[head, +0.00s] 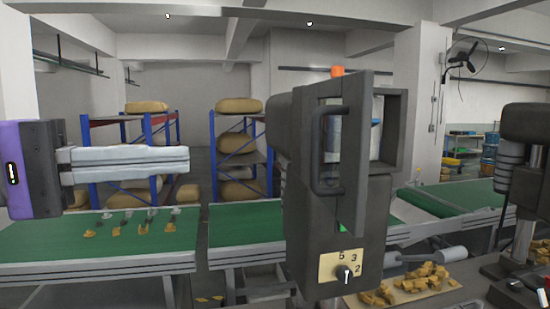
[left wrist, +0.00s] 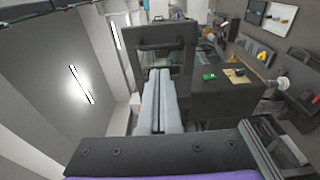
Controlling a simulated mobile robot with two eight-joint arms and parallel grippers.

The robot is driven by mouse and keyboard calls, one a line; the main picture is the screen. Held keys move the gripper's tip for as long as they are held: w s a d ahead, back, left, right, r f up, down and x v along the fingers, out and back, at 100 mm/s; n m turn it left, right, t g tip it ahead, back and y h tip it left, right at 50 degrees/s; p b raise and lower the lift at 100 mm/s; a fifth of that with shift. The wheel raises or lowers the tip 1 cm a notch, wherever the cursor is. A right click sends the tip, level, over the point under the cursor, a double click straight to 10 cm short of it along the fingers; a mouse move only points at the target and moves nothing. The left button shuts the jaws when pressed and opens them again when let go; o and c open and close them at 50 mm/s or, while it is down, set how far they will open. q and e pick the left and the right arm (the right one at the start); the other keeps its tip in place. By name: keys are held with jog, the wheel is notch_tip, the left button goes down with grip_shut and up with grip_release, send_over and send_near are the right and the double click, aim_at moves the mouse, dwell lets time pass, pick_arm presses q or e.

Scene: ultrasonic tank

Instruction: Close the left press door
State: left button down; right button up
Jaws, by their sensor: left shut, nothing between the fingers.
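The left press (head: 335,255) stands in the middle of the head view, a dark grey housing with an orange cap on top and a dial on its front. Its door (head: 357,95), a dark panel with a window and a bar handle (head: 318,150), stands ajar at an angle to the housing opening. The door (left wrist: 133,62) also shows ahead of the fingers in the left wrist view. My left gripper (head: 188,163) is shut and empty, left of the press, its fingers pointing right toward it; a gap separates them in the head view. My right gripper is out of view.
A second dark machine (head: 528,150) stands at the right edge. Yellow-brown pieces (head: 425,278) lie on a tray at the lower right. A green conveyor (head: 60,250) runs behind the press. Racks with sacks (head: 238,105) stand farther back.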

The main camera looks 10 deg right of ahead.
aim_at(312, 154)
pick_arm(q)
jog(key=w+d, duration=0.2)
jog(key=d, duration=1)
jog(key=shift+d+f, duration=0.15)
jog(key=shift+d, duration=0.25)
jog(key=shift+s, duration=0.1)
